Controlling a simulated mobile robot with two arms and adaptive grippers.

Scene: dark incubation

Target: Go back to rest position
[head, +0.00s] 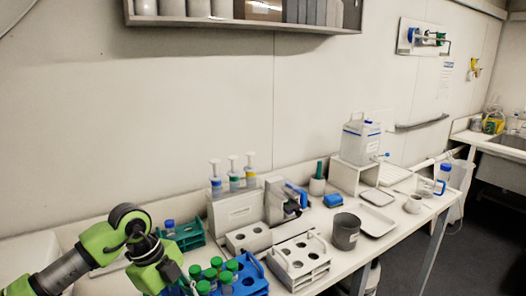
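My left arm, green and dark grey, comes in from the lower left over the near left end of the bench. Its dark end, where my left gripper (172,272) seems to be, points down beside the blue rack of green-capped tubes. The fingers are too small and dark to tell whether they are open or shut. I cannot tell whether it touches the rack or a tube. My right gripper is not in view.
The blue rack (252,282) holds several green-capped tubes. A green rack (189,236), white racks (300,262), a grey beaker (346,231), a tray (376,222) and a water container (360,140) crowd the bench. A shelf (250,24) hangs above. Dark floor (470,250) is clear at right.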

